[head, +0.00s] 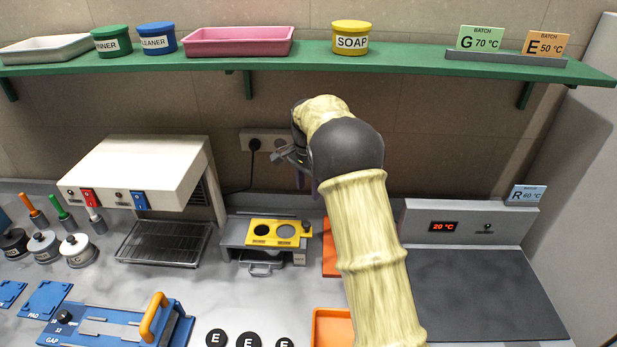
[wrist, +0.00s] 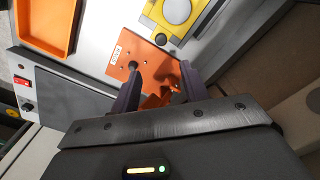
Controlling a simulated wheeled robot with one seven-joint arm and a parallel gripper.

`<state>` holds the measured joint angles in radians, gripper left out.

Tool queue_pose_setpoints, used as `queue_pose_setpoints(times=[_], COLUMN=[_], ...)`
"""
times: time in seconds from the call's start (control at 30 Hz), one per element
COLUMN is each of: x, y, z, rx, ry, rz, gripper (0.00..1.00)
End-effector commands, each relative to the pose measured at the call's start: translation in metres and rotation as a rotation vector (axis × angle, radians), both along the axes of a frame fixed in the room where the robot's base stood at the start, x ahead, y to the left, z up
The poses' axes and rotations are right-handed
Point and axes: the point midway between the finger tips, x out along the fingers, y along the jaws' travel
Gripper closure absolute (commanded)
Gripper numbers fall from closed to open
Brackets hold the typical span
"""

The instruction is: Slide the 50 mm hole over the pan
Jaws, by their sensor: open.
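The yellow plate (head: 273,241) with two round holes lies on top of a grey device (head: 237,232) at the back of the counter. The left hole (head: 261,230) looks dark inside; the right hole (head: 286,231) shows a grey disc. No hole size is readable, and I cannot tell for certain which surface is the pan. My gripper (head: 288,156) is above and behind the device, partly hidden by my wrist. In the wrist view my gripper (wrist: 160,78) is open, fingers apart above an orange part. The yellow plate (wrist: 157,14) shows at the top there, apart from the fingers.
An orange plate (wrist: 120,50) with a white label lies below my fingers. An orange tray (head: 331,316) is in front. A white press-like unit (head: 140,172) stands left, a hot plate (head: 480,290) right. A green shelf (head: 390,60) runs above. Blue fixtures (head: 110,327) lie front left.

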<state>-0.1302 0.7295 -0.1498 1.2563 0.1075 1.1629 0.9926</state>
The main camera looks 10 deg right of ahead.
Motion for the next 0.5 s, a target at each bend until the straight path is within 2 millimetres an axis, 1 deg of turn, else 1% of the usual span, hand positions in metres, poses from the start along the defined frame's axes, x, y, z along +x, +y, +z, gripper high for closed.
queue_pose_setpoints(times=[0.1, 0.2, 0.3, 0.5], x=[0.001, 0.000, 0.000, 0.000], y=[0.000, 0.000, 0.000, -0.001], z=[0.021, 0.034, 0.040, 0.042], rx=[0.000, -0.001, -0.001, -0.001], ry=[-0.004, -0.002, -0.001, 0.001], rz=[0.000, 0.000, 0.000, -0.001], gripper=[0.55, 0.55, 0.55, 0.55])
